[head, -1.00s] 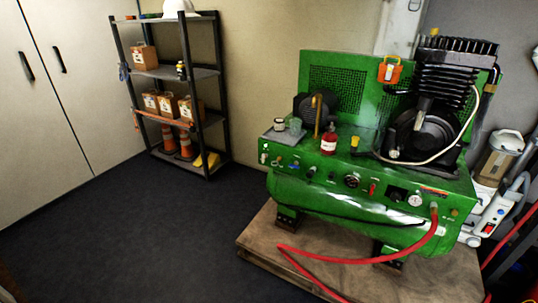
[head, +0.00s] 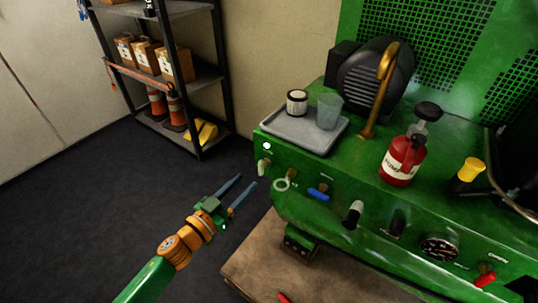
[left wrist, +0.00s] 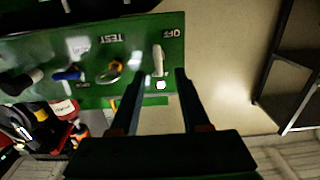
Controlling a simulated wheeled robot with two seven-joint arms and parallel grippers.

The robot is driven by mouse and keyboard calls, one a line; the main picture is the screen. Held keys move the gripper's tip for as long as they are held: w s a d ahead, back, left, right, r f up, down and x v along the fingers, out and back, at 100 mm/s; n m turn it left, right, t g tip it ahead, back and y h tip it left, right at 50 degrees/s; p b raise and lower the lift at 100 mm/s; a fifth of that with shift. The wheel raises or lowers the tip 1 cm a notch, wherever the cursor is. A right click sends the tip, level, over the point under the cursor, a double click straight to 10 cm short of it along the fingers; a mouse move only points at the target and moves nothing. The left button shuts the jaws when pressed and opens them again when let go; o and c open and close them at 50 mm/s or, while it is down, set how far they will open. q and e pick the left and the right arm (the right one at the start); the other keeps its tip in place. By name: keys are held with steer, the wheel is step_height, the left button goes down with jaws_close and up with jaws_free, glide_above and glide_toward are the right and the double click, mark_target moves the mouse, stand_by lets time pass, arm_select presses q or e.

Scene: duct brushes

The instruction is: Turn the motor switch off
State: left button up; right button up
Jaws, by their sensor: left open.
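A small cream lever switch (head: 263,168) is on the left end of the green compressor's front panel, below a lit white lamp (head: 267,146). In the left wrist view the lever (left wrist: 158,58) stands beside an upside-down OFF label (left wrist: 172,32), with the lamp (left wrist: 161,85) close by. I cannot tell which position the lever is set to. My left gripper (head: 247,181) is open and empty, in front of and slightly left of the lever. In the left wrist view the lever appears between its fingers, without clear contact. My right gripper is not in view.
Right of the lever are a ring-shaped control (head: 285,182), a blue handle (head: 318,192) and a black knob (head: 353,213). A grey tray (head: 290,133) with a jar and cup sits above. A shelf (head: 200,75) stands behind; the floor to the left is clear.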

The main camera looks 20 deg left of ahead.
mark_target(259, 168)
arm_select(q)
steer(key=x, duration=0.3)
steer(key=b+x, duration=0.1)
steer(key=x, duration=0.2)
steer(key=shift+s+d+r, duration=0.1)
steer(key=shift+d+r, duration=0.1)
steer(key=shift+r, duration=0.15)
steer(key=shift+c, duration=0.4)
steer(key=shift+w, duration=0.25)
jaws_close()
